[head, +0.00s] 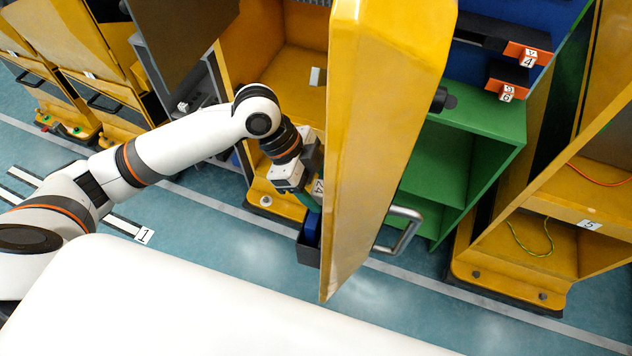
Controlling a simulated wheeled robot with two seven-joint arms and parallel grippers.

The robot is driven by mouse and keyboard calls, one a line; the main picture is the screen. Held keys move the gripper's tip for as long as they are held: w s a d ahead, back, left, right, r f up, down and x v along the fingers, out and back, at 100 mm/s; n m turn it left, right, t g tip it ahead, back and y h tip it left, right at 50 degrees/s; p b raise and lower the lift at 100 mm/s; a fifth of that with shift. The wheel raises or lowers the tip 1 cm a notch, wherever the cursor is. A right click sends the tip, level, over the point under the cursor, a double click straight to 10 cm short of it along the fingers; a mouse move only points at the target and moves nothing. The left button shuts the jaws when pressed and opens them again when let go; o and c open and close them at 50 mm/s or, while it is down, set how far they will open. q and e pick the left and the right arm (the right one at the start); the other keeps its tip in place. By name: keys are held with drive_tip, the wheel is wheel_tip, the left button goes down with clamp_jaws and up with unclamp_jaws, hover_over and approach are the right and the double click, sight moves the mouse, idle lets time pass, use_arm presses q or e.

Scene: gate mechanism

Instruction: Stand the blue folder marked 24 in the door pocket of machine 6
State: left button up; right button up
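The yellow door (385,120) stands open in the middle of the head view, with a metal handle (402,230) on its right side. A dark door pocket (308,254) is low on its left side. A blue piece (312,229), apparently the folder's lower part, shows upright at the pocket's mouth. A small label reading 24 (319,186) shows just above it. My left gripper (311,178) is right at this label, close against the door. Its fingers are partly hidden, so their grip is unclear. My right gripper is out of view. No number 6 is readable on this door.
A yellow cabinet opening (285,75) lies behind my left arm. A green shelf unit (460,150) and orange-fronted dark trays (527,54) stand right of the door. A yellow machine labelled 5 (590,224) is at far right. The blue-green floor (215,240) is clear in front.

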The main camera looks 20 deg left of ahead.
use_arm(q)
drive_tip(key=b+v, duration=0.1)
drive_tip(key=v, duration=1.1)
idle(0.4)
